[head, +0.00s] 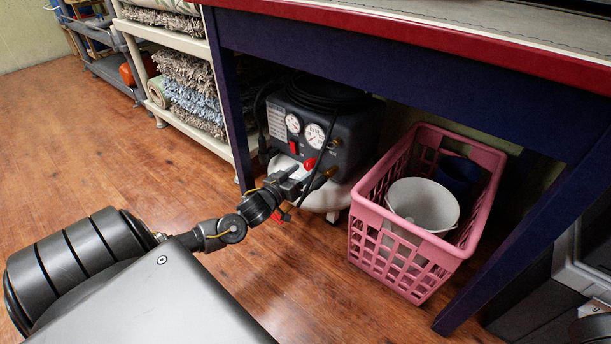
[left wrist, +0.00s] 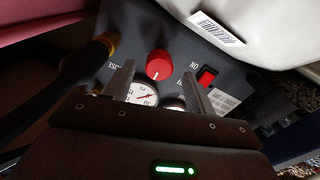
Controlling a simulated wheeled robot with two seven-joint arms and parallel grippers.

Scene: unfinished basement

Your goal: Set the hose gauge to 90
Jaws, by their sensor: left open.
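The air compressor (head: 340,140) stands under the workbench. Its dark panel carries two round white gauges, the left one (head: 293,123) and the right one (head: 314,135), with a red knob (head: 308,164) below. In the left wrist view the red knob (left wrist: 159,60) has a white pointer mark, and a gauge (left wrist: 144,95) with a red needle is partly covered by my gripper. The lettering beside it seems to read "HOSE"; the gauge reading is too small to tell. My left gripper (left wrist: 158,70) is open, its fingertips either side of the knob; contact cannot be told. My right gripper is not seen.
A red rocker switch (left wrist: 206,77) sits beside the knob. A pink basket (head: 400,262) with a white bucket (head: 424,203) stands right of the compressor. The red-edged workbench (head: 450,45) hangs above, and a rug shelf (head: 175,40) stands left. The wooden floor at left is clear.

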